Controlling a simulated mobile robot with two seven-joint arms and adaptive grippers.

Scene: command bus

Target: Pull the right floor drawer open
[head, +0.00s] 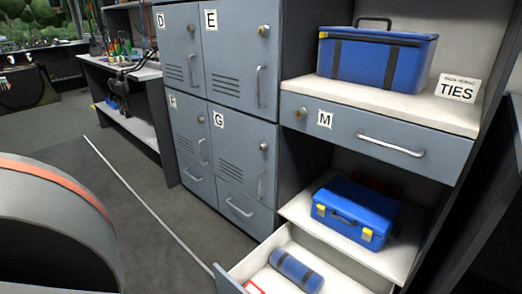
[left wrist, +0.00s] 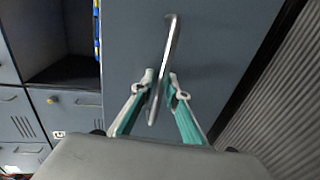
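In the head view a floor drawer (head: 338,272) stands pulled out at the bottom, holding a blue roll (head: 296,270) with dark straps and a red item at the lower edge. No gripper shows in the head view. In the left wrist view my left gripper (left wrist: 161,82) has its teal fingers on both sides of a metal bar handle (left wrist: 168,45), the tips close against it. The handle is on a plain grey front panel (left wrist: 225,50). I cannot tell whether this panel belongs to the drawer in the head view. My right gripper is out of view.
A blue case (head: 352,212) with yellow latches sits on the shelf above the open drawer. Above it are closed drawer M (head: 345,119) and a larger blue bag (head: 375,60). Lockers (head: 225,140) stand left of these. A ribbed grey surface (left wrist: 275,90) borders the panel on the right.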

